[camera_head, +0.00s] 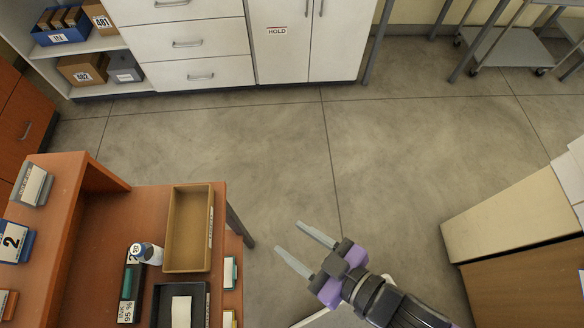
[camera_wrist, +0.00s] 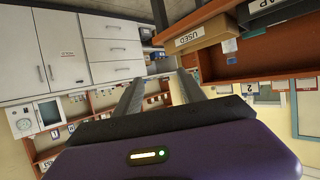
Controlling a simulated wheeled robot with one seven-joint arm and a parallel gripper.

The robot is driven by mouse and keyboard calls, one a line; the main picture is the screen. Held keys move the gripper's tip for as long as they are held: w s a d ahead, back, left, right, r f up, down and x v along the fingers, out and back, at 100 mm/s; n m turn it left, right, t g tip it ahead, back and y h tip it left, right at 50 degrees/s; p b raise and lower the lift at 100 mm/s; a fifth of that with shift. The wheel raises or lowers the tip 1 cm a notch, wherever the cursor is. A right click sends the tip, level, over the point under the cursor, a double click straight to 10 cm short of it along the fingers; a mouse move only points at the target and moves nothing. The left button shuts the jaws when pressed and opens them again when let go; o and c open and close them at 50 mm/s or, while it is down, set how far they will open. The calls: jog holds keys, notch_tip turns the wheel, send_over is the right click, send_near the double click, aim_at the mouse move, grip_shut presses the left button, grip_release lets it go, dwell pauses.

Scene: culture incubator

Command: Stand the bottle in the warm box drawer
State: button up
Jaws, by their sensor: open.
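My gripper (camera_head: 288,236) is open and empty over the bare floor, right of the orange desk. Its two fingers also show in the wrist view (camera_wrist: 160,80), with nothing between them. A small white bottle-like container (camera_head: 150,253) with a blue part is on the desk, left of the tan tray; I cannot tell for sure that it is the bottle. I cannot identify the warm box drawer. A white cabinet with closed drawers (camera_head: 195,42) stands at the back. In the wrist view a white appliance with a dial (camera_wrist: 28,121) is at left.
The orange desk (camera_head: 85,240) holds a tan tray (camera_head: 190,268), a dark tray (camera_head: 163,295) and a dark labelled box (camera_head: 131,288). A white cupboard marked HOLD (camera_head: 277,62), a metal cart (camera_head: 510,48) and a cream-and-brown unit (camera_head: 515,225) surround clear floor (camera_head: 230,150).

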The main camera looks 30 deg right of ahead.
jog(key=s+d+r+m+t+h, duration=0.1)
jog(key=s+d+r+m+h, duration=0.1)
jog(key=d, duration=0.4)
jog(key=v, duration=0.3)
jog(key=shift+o, duration=0.8)
jog(key=s+d+r+m+t+h, duration=0.1)
jog(key=s+d+r+m+h, duration=0.1)
jog(key=s+d+r+h, duration=0.1)
notch_tip(320, 180, up, 2)
jog(key=shift+s+d+r+m+t, duration=0.2)
jog(key=shift+s+d+m+t, duration=0.1)
jog(key=shift+s+d, duration=0.65)
jog(key=shift+o, duration=0.7)
jog(key=shift+d+r, duration=0.15)
